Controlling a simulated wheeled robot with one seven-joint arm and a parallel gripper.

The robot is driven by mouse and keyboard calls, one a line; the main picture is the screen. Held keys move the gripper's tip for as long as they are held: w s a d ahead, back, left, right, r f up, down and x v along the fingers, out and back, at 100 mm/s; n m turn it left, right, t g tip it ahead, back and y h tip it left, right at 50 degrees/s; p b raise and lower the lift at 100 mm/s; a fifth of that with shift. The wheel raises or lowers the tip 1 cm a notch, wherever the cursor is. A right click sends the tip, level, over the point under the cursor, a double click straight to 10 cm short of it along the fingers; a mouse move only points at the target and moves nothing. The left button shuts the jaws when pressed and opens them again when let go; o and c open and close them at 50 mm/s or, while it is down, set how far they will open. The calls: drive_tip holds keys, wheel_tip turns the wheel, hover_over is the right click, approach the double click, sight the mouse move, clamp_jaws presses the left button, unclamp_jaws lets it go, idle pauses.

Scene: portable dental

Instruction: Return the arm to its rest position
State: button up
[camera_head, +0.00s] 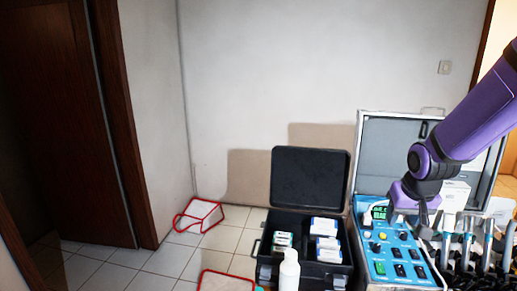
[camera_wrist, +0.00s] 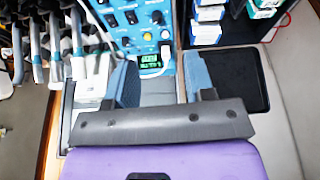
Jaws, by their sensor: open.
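My purple and black arm reaches in from the right in the head view. My gripper (camera_head: 411,214) points down over the blue control panel (camera_head: 382,267) of the open silver case. In the wrist view, my gripper (camera_wrist: 162,82) has its two fingers spread apart, with nothing between them. The panel (camera_wrist: 130,22) with its green display lies beyond the fingers there. The head view does not show the fingertips clearly enough to tell their height above the panel.
The silver case's raised lid (camera_head: 385,150) stands behind my gripper. Dental handpieces (camera_head: 470,240) hang at the right. A black case (camera_head: 309,180) with several small boxes stands open at the left, behind a white bottle (camera_head: 289,270). The floor further left holds a red-edged container (camera_head: 200,214).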

drive_tip(key=s+a+r+n, duration=0.1)
drive_tip(key=s+a+r, duration=0.1)
drive_tip(key=s+r, duration=0.6)
drive_tip(key=s+a+r+t, duration=0.1)
drive_tip(key=s+a+r, duration=0.1)
drive_tip(key=s+r, duration=0.7)
drive_tip(key=s, duration=0.4)
drive_tip(key=shift+a+n+t+y, duration=0.3)
drive_tip(key=shift+a+n+y, duration=0.1)
